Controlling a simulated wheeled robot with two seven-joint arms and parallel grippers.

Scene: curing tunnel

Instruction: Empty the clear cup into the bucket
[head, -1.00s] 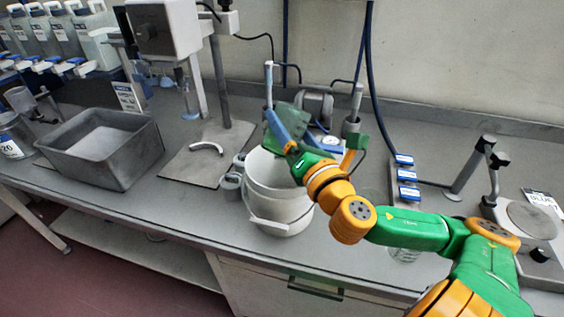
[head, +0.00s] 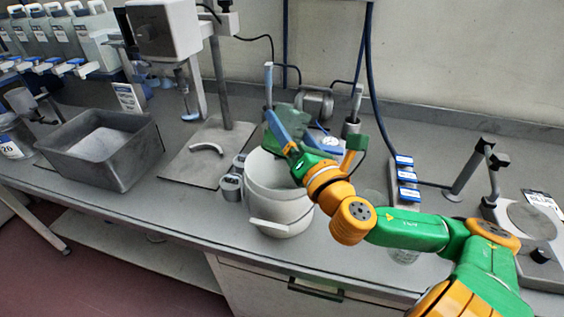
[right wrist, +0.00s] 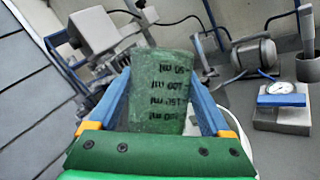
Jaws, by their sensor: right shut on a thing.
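My right gripper (head: 281,128) is above the white bucket (head: 282,208), which stands on the bench. It is shut on the clear cup (right wrist: 160,90), which looks green-tinted and has black ml marks in the right wrist view. The blue fingers lie on both sides of the cup. In the head view the cup is hard to make out around the fingers, over the bucket's back rim. I cannot tell its exact tilt or whether it holds anything. The gripper and wrist hide part of the bucket's mouth. My left gripper is not in view.
Small grey containers (head: 231,187) stand against the bucket's left side. A grey tub (head: 104,150) and a stand (head: 222,80) are further left. A motor (head: 313,102) and a pressure gauge (head: 330,143) are behind. Clear glassware (head: 404,256) stands partly under my right arm.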

